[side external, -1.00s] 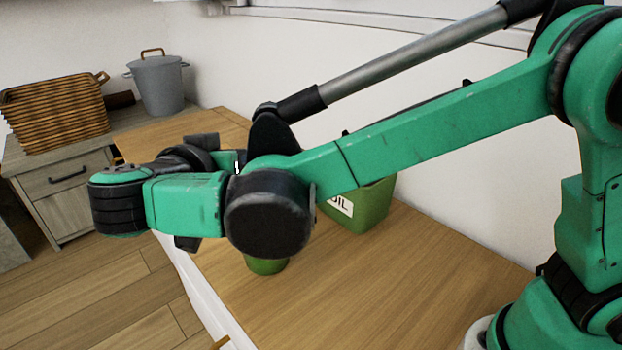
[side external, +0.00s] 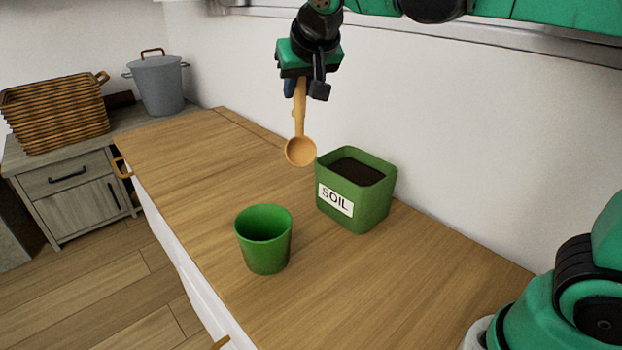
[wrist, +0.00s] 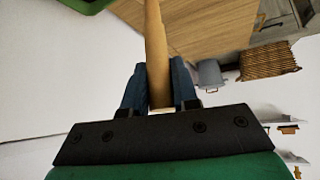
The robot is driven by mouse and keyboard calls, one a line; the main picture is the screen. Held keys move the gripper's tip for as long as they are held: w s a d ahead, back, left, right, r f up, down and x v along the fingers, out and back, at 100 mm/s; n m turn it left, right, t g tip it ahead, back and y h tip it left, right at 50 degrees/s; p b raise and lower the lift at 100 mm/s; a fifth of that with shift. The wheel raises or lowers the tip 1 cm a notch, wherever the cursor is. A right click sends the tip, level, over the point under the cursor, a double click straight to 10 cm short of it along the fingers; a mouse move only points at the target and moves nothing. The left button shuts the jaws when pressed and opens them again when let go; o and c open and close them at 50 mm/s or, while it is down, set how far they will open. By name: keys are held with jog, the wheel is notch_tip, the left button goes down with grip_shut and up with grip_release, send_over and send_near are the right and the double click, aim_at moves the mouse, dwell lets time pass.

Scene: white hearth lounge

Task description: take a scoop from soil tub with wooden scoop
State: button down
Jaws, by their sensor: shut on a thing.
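The wooden scoop (side external: 300,146) hangs bowl-down from my gripper (side external: 302,86) in the side view. My gripper is shut on its handle, which also shows between the two blue fingers in the wrist view (wrist: 157,75). The scoop's bowl appears empty. It hangs in the air, and in the side view it shows just left of the soil tub (side external: 352,205). The tub is green, square and upright, with a white SOIL label and dark soil (side external: 358,171) inside. In the wrist view only a green edge shows at the top left.
A green round pot (side external: 264,245) stands on the wooden counter (side external: 200,165), in front and left of the tub; its bottom is hidden. The wall is close behind the tub. A wicker basket (side external: 55,112) and a grey lidded pot (side external: 158,85) stand on a far cabinet.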

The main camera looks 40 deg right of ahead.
jog(key=s+d+m+g+y, duration=0.1)
jog(key=s+d+m+g, duration=0.25)
jog(key=d+m, duration=0.6)
jog(key=s+d+m+g, duration=0.2)
jog(key=d+m+g, duration=0.3)
jog(key=m, duration=0.9)
jog(key=a+x, duration=0.2)
jog(key=x, duration=0.8)
jog(key=shift+w+f, duration=0.2)
jog(key=shift+f, duration=0.35)
jog(key=d+v, duration=0.1)
jog(key=v, duration=0.7)
jog(key=shift+s+d+r, duration=0.25)
jog(key=shift+r, duration=0.25)
jog(key=shift+y, duration=0.3)
